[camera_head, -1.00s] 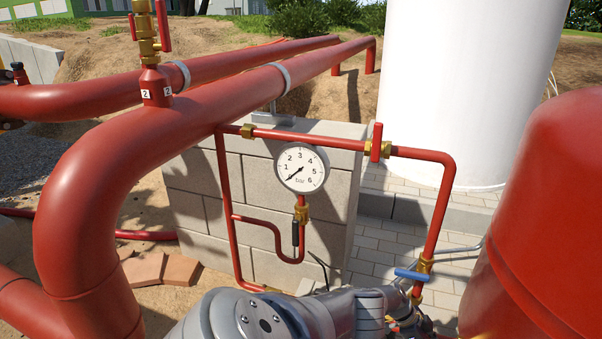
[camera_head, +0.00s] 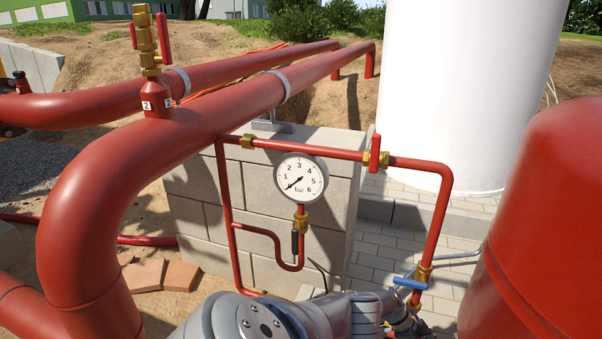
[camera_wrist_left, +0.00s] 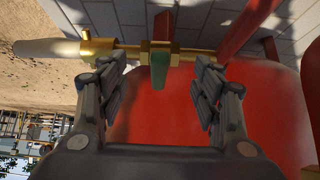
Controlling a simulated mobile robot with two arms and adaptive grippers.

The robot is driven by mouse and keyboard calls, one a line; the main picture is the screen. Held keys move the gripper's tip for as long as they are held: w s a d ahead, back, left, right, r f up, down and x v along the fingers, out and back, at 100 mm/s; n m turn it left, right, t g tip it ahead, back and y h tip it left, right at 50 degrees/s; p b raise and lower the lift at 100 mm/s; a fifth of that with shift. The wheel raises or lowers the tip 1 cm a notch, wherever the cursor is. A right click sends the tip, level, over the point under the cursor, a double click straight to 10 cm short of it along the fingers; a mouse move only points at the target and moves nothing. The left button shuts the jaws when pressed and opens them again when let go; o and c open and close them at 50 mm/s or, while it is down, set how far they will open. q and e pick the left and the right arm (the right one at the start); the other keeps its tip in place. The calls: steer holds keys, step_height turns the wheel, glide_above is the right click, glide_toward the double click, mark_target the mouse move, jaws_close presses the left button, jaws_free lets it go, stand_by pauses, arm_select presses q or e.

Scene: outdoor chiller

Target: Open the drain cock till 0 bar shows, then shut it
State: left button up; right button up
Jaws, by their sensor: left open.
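The pressure gauge (camera_head: 300,179) is round and white, and its needle points to the lower left, below the 1 mark; I cannot make out a 0. In the left wrist view, a brass cock (camera_wrist_left: 157,50) on a brass pipe has a flat handle (camera_wrist_left: 160,66), green at the near part and reddish above. My left gripper (camera_wrist_left: 155,84) is open, its fingers on either side of the handle with gaps to both. In the head view, the grey arm enters at the bottom and its gripper end is mostly hidden. My right gripper is not in view.
A blue lever (camera_head: 410,283) sits on the thin red pipe just above the arm's end. A red lever (camera_head: 375,153) is on the upper pipe. A red vessel (camera_head: 550,220) stands close on the right, and a block wall (camera_head: 270,240) behind the gauge.

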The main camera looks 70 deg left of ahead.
arm_select(q)
steer(key=p+v, duration=0.4)
steer(key=v, duration=0.1)
steer(key=shift+r, duration=0.1)
steer(key=shift+a, duration=0.15)
steer(key=v, duration=0.8)
stand_by(0.8)
steer(key=shift+d, duration=0.2)
